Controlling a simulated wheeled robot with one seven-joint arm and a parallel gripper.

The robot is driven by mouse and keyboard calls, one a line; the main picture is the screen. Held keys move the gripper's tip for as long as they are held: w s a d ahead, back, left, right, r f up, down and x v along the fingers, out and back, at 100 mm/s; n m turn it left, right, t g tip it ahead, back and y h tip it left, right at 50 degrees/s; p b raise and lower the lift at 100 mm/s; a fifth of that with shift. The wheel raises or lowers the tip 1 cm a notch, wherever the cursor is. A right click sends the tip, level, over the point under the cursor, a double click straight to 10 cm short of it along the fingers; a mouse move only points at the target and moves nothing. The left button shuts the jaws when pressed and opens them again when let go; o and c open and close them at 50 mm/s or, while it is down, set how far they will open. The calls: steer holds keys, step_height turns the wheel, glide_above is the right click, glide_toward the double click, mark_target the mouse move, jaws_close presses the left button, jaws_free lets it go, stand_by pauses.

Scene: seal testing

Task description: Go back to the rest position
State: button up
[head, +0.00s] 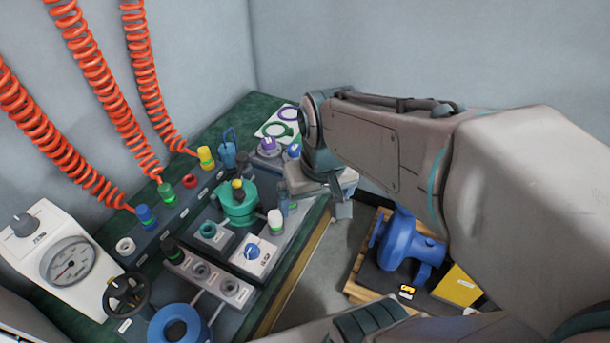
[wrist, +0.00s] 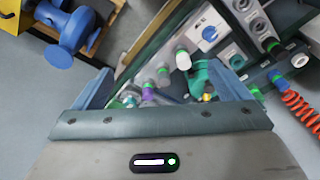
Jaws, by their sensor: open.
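My gripper (head: 314,203) hangs at the right edge of the green-topped bench (head: 240,112) in the head view, with my arm reaching in from the right. In the wrist view my gripper (wrist: 156,84) has its two blue-grey fingers wide apart, with nothing held between them. Beyond the fingers are a teal valve body (wrist: 200,78), a white-capped fitting (wrist: 183,59) and a purple-topped part (wrist: 148,86). The teal valve also shows in the head view (head: 238,204), left of my gripper. My gripper hides part of the bench's right side.
Orange coiled hoses (head: 98,80) hang over the bench's left side. A gauge box (head: 45,255) and a blue ring (head: 180,325) are at the near left. A blue flanged valve (head: 403,243) sits on a pallet (head: 358,293) below my arm. Grey floor lies between bench and pallet.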

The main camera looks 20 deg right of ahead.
steer(key=shift+s+f, duration=0.4)
steer(key=shift+s, duration=0.4)
steer(key=shift+r, duration=0.1)
